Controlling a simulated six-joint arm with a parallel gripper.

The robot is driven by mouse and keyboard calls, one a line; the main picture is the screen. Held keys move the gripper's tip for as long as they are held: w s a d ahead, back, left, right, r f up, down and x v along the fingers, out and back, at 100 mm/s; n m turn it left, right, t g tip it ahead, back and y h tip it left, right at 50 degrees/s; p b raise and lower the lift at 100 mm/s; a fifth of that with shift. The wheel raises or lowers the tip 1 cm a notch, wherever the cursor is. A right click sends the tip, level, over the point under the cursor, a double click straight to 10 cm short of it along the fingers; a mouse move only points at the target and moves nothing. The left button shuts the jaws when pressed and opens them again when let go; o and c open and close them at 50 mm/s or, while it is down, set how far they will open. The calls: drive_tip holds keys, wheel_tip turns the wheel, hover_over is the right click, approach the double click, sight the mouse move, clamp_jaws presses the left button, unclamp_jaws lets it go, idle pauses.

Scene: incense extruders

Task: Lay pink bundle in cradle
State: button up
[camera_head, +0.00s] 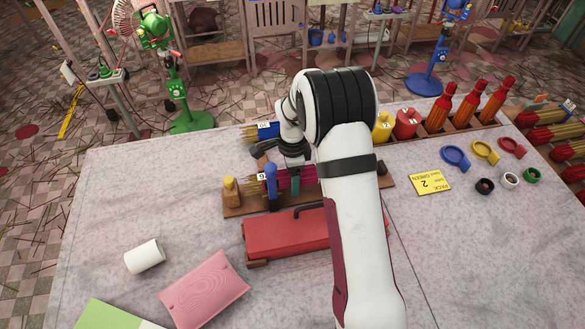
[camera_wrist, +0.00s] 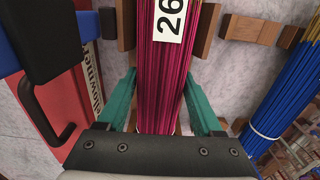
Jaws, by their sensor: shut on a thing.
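My gripper (camera_head: 291,174) is over the wooden rack in the middle of the table. In the wrist view its teal fingers (camera_wrist: 163,95) are shut on the pink bundle (camera_wrist: 160,85), one on each side. The bundle carries a white tag reading 26; it also shows in the head view (camera_head: 283,184). In the wrist view cradle blocks (camera_wrist: 203,28) stand on both sides of the bundle. I cannot tell whether it touches the cradle floor.
A red box (camera_head: 285,234) with a black handle lies in front of the cradle. A blue bundle (camera_wrist: 280,100) lies behind it. A pink pouch (camera_head: 204,289) and white roll (camera_head: 145,256) lie front left. Red bundles (camera_head: 470,108) stand at the back right.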

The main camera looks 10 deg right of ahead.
drive_tip(key=shift+f, duration=0.55)
drive_tip(key=o, duration=0.9)
wheel_tip(320, 180, up, 8)
drive_tip(key=shift+f, duration=0.1)
idle(0.5)
